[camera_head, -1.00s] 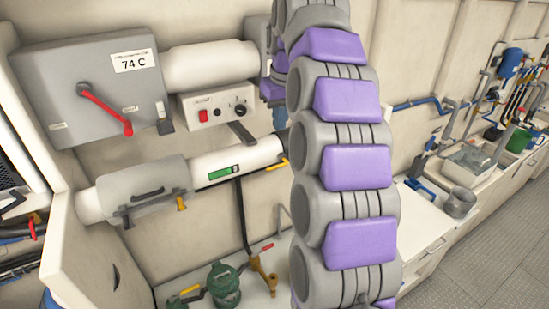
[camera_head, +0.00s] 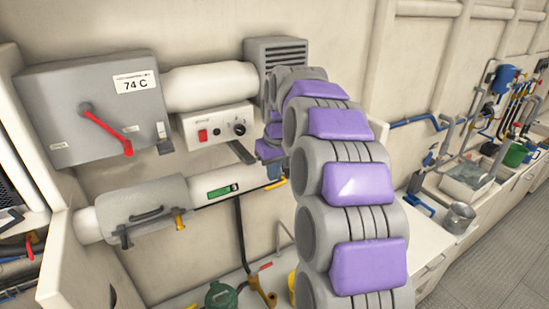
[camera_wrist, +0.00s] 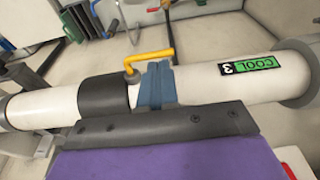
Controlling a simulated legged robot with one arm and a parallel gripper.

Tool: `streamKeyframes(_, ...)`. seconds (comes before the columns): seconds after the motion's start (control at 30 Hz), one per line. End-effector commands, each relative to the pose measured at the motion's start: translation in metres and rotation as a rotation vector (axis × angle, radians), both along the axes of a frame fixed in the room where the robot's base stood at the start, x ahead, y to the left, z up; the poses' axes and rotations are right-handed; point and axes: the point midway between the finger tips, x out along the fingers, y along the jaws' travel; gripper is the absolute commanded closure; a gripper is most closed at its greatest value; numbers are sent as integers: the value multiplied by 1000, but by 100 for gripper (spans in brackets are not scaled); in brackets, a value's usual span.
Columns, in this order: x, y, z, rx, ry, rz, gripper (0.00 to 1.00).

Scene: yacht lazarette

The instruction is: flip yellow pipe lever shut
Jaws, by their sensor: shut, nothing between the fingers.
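The yellow lever (camera_wrist: 150,59) is L-shaped, in the wrist view. It rises from the far side of the white pipe (camera_wrist: 195,83) beside a dark collar (camera_wrist: 100,97), and its handle runs roughly along the pipe. In the head view only a bit of the lever (camera_head: 282,182) shows beside my arm. My gripper (camera_wrist: 158,66) has blue fingers pressed together and empty. They lie across the pipe in view, with the tips right by the lever's handle; I cannot tell if they touch it. In the head view my gripper (camera_head: 274,171) is partly hidden by my arm.
A green label (camera_wrist: 250,65) reading COOL 3 is on the pipe. A grey box (camera_head: 90,105) with a red handle and a white control panel (camera_head: 215,127) sit above. A grey clamped cover (camera_head: 147,205) with a yellow latch is at left. Valves stand below.

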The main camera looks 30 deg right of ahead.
Motion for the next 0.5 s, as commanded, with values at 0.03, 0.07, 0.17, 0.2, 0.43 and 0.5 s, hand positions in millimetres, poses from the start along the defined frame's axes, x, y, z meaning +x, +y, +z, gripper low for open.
streamKeyframes(0.03, 0, 0, -7, 1, 4, 0, 100)
streamKeyframes(0.07, 1, 0, -10, 2, 5, 0, 100)
streamKeyframes(0.17, 3, 1, -21, 2, 4, 0, 100)
streamKeyframes(0.2, 4, 1, -24, 1, 3, 0, 100)
streamKeyframes(0.43, 5, 0, -30, 1, 1, 0, 100)
streamKeyframes(0.5, 5, 0, -30, 1, 1, 0, 100)
